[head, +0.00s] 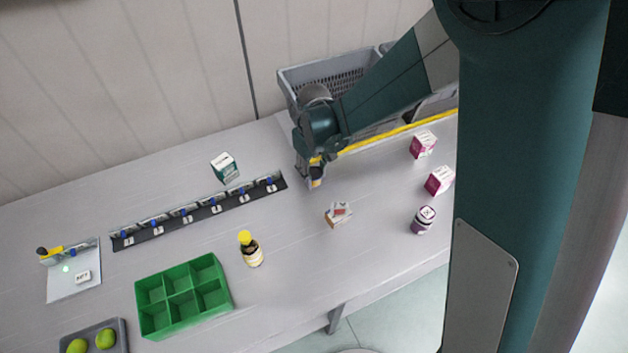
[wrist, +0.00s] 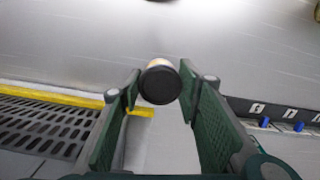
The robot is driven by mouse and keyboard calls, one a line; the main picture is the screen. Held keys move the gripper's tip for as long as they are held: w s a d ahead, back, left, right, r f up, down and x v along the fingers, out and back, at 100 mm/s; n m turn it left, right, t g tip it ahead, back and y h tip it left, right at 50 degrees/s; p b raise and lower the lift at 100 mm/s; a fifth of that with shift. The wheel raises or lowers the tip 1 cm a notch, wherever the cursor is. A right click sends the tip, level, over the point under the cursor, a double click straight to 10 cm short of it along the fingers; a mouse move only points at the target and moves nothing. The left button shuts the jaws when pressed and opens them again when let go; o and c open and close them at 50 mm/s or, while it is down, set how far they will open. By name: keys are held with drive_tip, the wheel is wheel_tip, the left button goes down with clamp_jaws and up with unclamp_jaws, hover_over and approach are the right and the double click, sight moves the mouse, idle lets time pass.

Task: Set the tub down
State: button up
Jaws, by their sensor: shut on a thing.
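The tub (wrist: 160,82) is a small round container with a dark end facing the wrist camera and a pale tan side. In the wrist view it sits between the fingertips of my gripper (wrist: 158,88), which is shut on it. In the head view my gripper (head: 316,174) is over the back middle of the table, between the numbered strip and the yellow edge. The tub is small and partly hidden by the fingers there. I cannot tell whether its underside touches the table.
The grey table (head: 290,250) has free room in front of my gripper. The numbered strip (head: 200,211) lies left; a grey crate (head: 330,70) is behind.

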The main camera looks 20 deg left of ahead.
sight(314, 181)
drive_tip(key=shift+f, duration=2)
drive_tip(key=shift+f, duration=0.25)
drive_tip(key=o, duration=1)
drive_tip(key=shift+r, duration=0.1)
drive_tip(key=shift+r, duration=0.2)
drive_tip(key=shift+r, duration=5.95)
